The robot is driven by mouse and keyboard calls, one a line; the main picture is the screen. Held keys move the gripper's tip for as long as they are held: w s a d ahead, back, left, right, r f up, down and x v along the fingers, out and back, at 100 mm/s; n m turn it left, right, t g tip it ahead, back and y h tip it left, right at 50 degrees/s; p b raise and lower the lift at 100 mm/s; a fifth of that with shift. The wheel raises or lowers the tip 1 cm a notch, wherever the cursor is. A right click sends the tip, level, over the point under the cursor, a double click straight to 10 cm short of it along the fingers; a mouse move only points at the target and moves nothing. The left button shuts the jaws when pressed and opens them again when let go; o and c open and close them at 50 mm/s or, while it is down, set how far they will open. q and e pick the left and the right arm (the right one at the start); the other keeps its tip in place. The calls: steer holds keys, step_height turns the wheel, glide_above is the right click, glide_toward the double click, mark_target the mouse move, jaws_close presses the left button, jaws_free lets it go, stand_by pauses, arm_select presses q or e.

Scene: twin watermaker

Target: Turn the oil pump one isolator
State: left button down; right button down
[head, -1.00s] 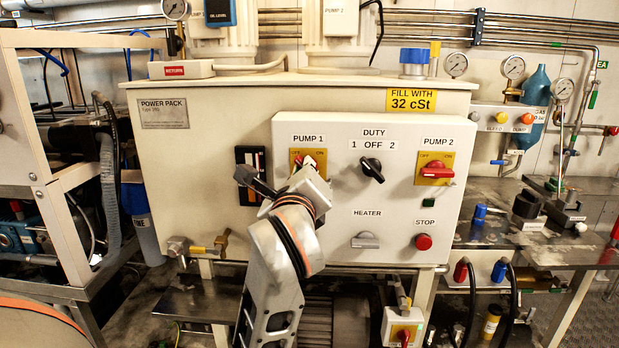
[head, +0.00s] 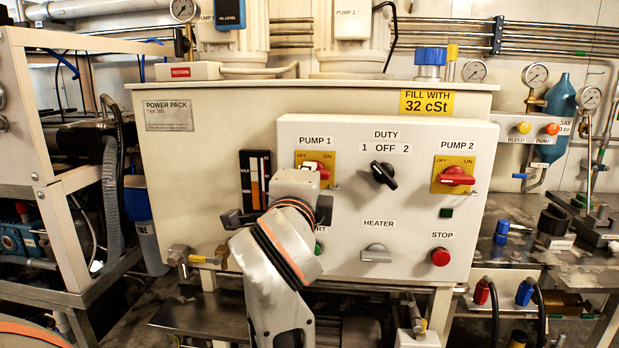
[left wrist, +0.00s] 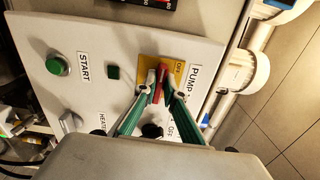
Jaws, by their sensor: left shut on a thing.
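The pump 1 isolator is a red handle (head: 322,169) on a yellow plate marked OFF and ON, under the PUMP 1 label. My left gripper (head: 312,175) is at it, with its wrist covering the plate's lower part in the head view. In the left wrist view, the green-sided fingers of my left gripper (left wrist: 161,88) are shut on the red handle (left wrist: 161,78), one on each side. The handle lies roughly level across the panel, somewhat tilted. Its exact angle is partly hidden. My right gripper is not in view.
The black DUTY knob (head: 383,173) is just right of my gripper. The similar pump 2 isolator (head: 456,176) is farther right. The grey HEATER knob (head: 376,253) and red STOP button (head: 440,257) are below. The green START button (left wrist: 56,65) is partly hidden by my wrist in the head view.

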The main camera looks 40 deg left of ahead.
arm_select(q)
steer(key=shift+f+n, duration=0.1)
steer(key=shift+n, duration=0.3)
steer(key=c, duration=2.1)
jaws_free()
steer(key=shift+c, duration=0.2)
